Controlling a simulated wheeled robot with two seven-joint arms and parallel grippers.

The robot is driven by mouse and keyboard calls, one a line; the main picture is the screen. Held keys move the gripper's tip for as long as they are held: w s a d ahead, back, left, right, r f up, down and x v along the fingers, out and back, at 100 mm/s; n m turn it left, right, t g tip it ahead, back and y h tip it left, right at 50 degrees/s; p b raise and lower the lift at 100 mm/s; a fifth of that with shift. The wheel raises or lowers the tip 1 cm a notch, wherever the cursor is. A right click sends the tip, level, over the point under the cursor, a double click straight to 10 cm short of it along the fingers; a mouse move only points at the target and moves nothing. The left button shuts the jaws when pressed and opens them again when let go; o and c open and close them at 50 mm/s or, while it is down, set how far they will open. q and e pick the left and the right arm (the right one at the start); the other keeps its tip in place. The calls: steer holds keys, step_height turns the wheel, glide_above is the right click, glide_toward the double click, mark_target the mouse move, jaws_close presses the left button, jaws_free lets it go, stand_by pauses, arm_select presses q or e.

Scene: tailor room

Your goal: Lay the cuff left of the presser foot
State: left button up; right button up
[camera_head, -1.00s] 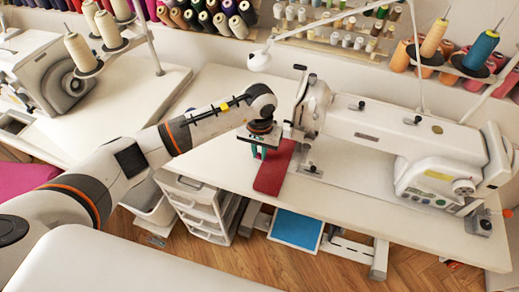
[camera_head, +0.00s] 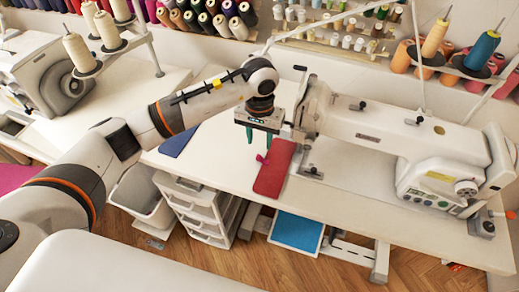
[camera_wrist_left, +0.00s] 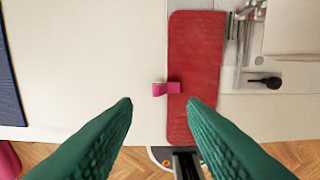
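The red cuff (camera_head: 275,170) lies flat on the white sewing table, just left of the presser foot (camera_head: 312,172). In the left wrist view the cuff (camera_wrist_left: 195,65) lies beside the metal foot parts (camera_wrist_left: 262,82), with a narrow gap. A small pink clip (camera_wrist_left: 166,88) sits at the cuff's left edge; the clip also shows in the head view (camera_head: 262,158). My left gripper (camera_head: 258,142) is open and empty above the table, left of the cuff. Its green fingers (camera_wrist_left: 160,104) are spread wide in the wrist view. My right gripper is not in view.
The white sewing machine (camera_head: 400,140) stands right of the cuff. A dark blue cloth piece (camera_head: 180,137) lies at the table's left end. White drawers (camera_head: 200,208) stand below. The tabletop between the blue piece and the cuff is clear.

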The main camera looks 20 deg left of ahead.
arm_select(q)
step_height(320, 180, up, 6)
steer(key=shift+f+b, duration=0.2)
steer(key=shift+b, duration=0.1)
stand_by(1.0)
